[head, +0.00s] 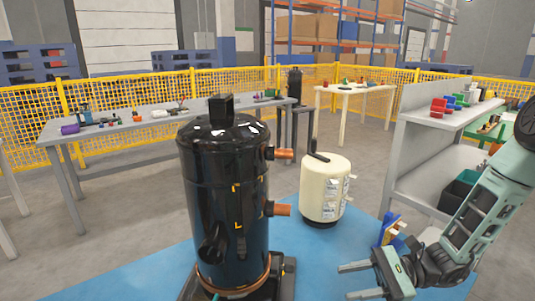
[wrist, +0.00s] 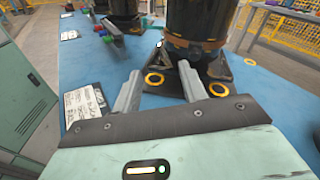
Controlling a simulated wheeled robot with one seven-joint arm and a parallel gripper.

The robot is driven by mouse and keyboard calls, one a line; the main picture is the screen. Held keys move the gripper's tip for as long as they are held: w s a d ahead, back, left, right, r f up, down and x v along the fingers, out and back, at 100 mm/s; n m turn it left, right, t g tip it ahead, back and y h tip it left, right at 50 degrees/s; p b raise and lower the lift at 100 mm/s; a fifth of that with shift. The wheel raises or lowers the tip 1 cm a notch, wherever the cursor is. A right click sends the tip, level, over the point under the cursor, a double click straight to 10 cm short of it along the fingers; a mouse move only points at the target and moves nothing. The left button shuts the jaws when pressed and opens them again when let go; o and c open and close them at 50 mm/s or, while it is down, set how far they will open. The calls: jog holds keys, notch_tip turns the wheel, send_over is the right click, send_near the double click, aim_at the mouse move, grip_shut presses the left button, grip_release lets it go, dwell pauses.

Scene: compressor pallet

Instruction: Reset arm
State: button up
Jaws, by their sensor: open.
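My gripper (head: 353,281) is at the lower right of the head view, to the right of a large black compressor (head: 222,190). Its two fingers are apart and nothing is between them. In the wrist view my gripper (wrist: 158,88) points toward the foot of the black compressor (wrist: 197,30), which stands on a dark base plate with yellow-ringed holes. The fingers appear short of the base plate. A smaller cream compressor (head: 324,190) stands behind and to the right in the head view.
The blue mat (head: 165,272) lies under the compressors. A grey shelf unit (head: 425,165) with coloured parts stands at the right, close to my arm. A long grey table (head: 150,122) and yellow fence (head: 110,95) are behind. White labelled sheets (wrist: 86,103) lie at the left in the wrist view.

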jog(key=s+a+r+n+h+p, duration=0.1)
jog(key=s+a+r+n+h, duration=0.2)
jog(key=s+r+n+h, duration=0.5)
jog(key=s+a+r+n+h+p, duration=0.2)
jog(key=s+r+n+h, duration=0.6)
jog(key=n, duration=0.6)
jog(key=s+a, duration=0.1)
jog(key=s, duration=0.1)
jog(key=shift+s+a+n+p, duration=0.15)
jog(key=shift+s+n+p, duration=0.15)
